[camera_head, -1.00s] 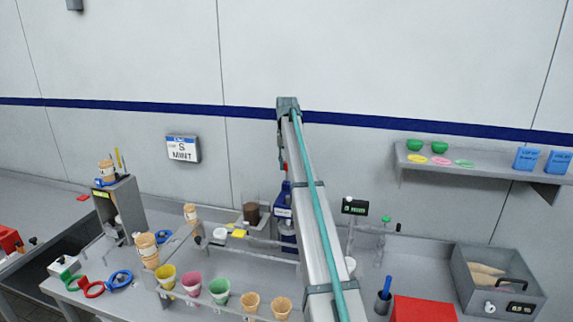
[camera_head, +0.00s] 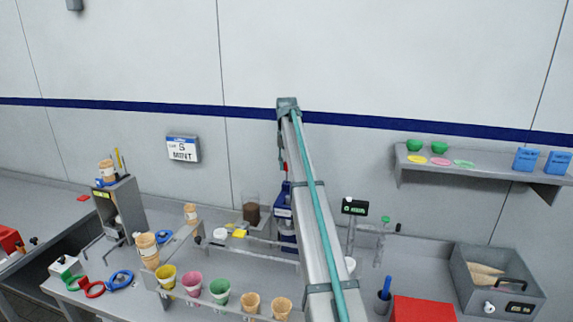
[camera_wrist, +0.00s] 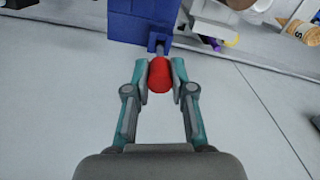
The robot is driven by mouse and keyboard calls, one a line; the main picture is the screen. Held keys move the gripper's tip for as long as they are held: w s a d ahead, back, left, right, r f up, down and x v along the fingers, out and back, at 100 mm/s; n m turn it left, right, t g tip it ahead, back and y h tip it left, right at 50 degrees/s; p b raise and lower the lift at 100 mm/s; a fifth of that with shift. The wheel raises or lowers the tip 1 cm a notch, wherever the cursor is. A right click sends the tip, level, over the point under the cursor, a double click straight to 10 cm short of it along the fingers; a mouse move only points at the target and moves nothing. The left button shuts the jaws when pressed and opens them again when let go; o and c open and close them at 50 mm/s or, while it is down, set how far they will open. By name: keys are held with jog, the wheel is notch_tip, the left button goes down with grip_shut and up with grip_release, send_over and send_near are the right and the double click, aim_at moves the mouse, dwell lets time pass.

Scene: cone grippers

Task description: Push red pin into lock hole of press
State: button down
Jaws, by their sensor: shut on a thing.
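My gripper (camera_wrist: 159,76) shows in the wrist view, with its two teal fingers closed on the sides of the red pin (camera_wrist: 159,77). The pin's rounded end faces the camera. Just beyond the pin is a blue block, apparently the press (camera_wrist: 125,22), with a small blue tab (camera_wrist: 158,42) at its lower edge next to the pin. I cannot tell whether the pin's far end is in a hole, as the pin itself hides it.
A rack of coloured cups and cones (camera_head: 218,290) stands left of my arm. A red box (camera_head: 423,309) and a grey bin (camera_head: 500,280) are at the right. A wall shelf (camera_head: 480,168) holds green bowls and blue boxes. Grey surface around the gripper is clear.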

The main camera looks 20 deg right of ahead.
aim_at(286, 170)
jog(key=shift+f+b, duration=0.45)
jog(key=shift+f, duration=1.55)
dwell(0.3)
jog(key=c, duration=0.9)
grip_release()
jog(key=shift+r, duration=0.1)
notch_tip(286, 170, up, 12)
jog(key=shift+f, duration=0.1)
